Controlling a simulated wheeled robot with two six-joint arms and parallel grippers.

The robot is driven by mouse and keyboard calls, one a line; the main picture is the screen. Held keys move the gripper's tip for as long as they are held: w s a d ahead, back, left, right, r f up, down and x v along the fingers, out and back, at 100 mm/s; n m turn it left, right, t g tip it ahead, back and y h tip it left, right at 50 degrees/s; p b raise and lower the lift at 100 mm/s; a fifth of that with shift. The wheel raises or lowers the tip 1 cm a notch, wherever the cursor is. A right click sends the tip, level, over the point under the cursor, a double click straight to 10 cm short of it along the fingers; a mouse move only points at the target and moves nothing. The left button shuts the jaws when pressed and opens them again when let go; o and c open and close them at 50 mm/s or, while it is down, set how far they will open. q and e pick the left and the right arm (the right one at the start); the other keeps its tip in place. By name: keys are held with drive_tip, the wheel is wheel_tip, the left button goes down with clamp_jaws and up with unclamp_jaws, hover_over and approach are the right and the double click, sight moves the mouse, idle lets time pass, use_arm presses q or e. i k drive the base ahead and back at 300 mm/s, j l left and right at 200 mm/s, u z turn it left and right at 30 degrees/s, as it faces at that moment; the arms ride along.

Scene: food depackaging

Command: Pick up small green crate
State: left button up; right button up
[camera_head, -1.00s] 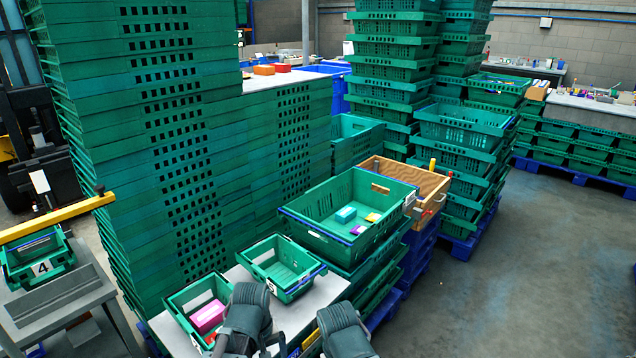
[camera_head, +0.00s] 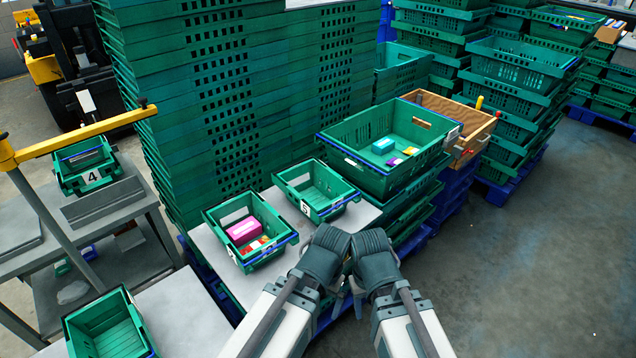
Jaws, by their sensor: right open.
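Several small green crates are in the head view. An empty one labelled 5 (camera_head: 335,207) stands on the grey table. Beside it to the left is a small green crate (camera_head: 222,247) with a pink box (camera_head: 243,231) and small red and orange items in it. Another small green crate (camera_head: 108,325) is at the lower left, partly cut off by the frame. One labelled 4 (camera_head: 68,184) is on the grey cart. My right gripper (camera_head: 358,298) is open, low in the picture, apart from the crates. My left gripper (camera_head: 333,300) is beside it, its fingers mostly hidden.
A large green crate (camera_head: 350,168) with small coloured boxes tops a stack right of the table. A wooden crate (camera_head: 468,127) is behind it. Tall green crate stacks (camera_head: 215,100) stand behind the table. The concrete floor (camera_head: 540,260) at the right is clear.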

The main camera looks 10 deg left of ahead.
sight(312, 197)
drive_tip(key=i+z, duration=0.4)
drive_tip(key=i+j+z, duration=0.1)
drive_tip(key=i+z, duration=0.3)
drive_tip(key=i, duration=0.05)
